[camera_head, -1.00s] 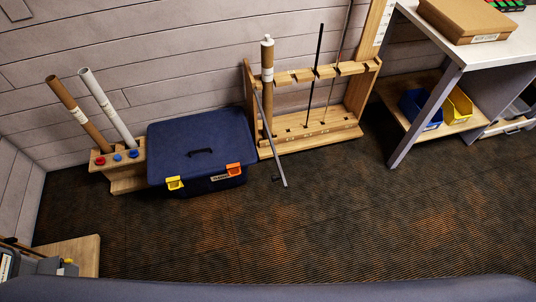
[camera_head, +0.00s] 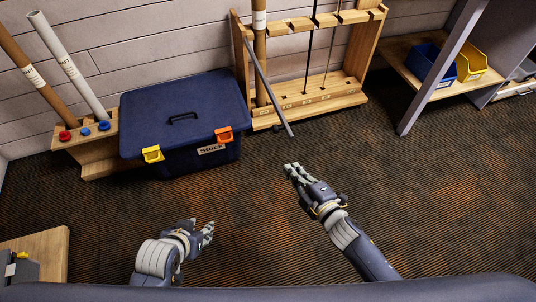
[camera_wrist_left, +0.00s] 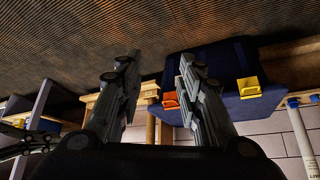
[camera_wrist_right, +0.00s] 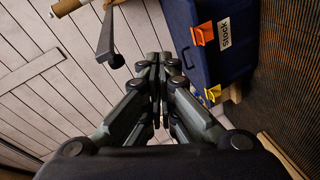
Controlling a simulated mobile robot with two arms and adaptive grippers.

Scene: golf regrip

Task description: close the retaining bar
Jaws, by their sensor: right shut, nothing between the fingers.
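The retaining bar (camera_head: 268,82) is a grey bar on the left side of the wooden club rack (camera_head: 366,48). It slants down and outward from the rack's left upright, its free end hanging in front of the base. It also shows in the right wrist view (camera_wrist_right: 106,35), with a dark knob near its end. My right gripper (camera_head: 291,170) is below the bar's free end in the head view, shut and empty, apart from the bar. My left gripper (camera_head: 208,230) is lower left over the carpet. In the left wrist view its fingers (camera_wrist_left: 158,65) are spread and empty.
A blue lidded box (camera_head: 182,118) with yellow and orange latches stands left of the rack. A wooden tube holder (camera_head: 98,155) is further left. A cardboard tube (camera_head: 259,45) and clubs stand in the rack. A workbench shelf (camera_head: 400,55) is right. The carpet in front is clear.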

